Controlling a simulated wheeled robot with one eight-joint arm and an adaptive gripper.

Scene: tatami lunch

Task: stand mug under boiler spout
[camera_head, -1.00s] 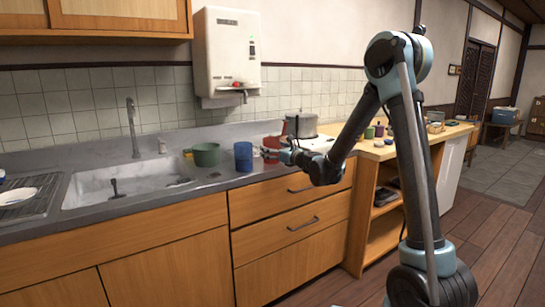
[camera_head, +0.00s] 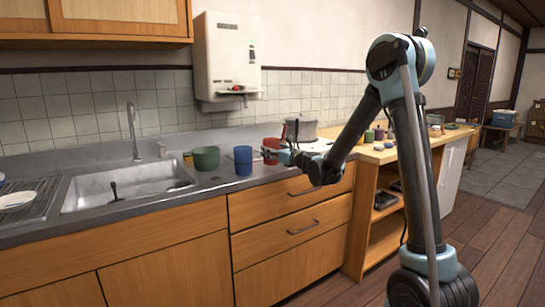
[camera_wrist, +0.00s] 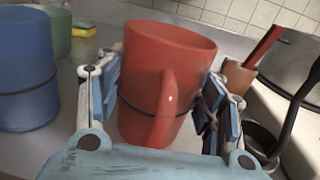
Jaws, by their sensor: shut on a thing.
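My gripper (camera_wrist: 158,105) is shut on a red mug (camera_wrist: 168,60), with a finger on each side of its body. The mug is upright but slightly tilted in the wrist view, and its handle points toward my palm. The white boiler (camera_head: 228,58) hangs on the wall, up and left of the mug. Its spout (camera_head: 237,89) is at its lower front.
A blue cup (camera_head: 243,160) stands just left of the mug, with a green pot (camera_head: 206,157) beyond it. A lidded pot (camera_head: 302,128) is close on the right. The sink (camera_head: 125,185) is farther left. The wrist view shows a brown cup (camera_wrist: 238,77) and a black ladle (camera_wrist: 262,140).

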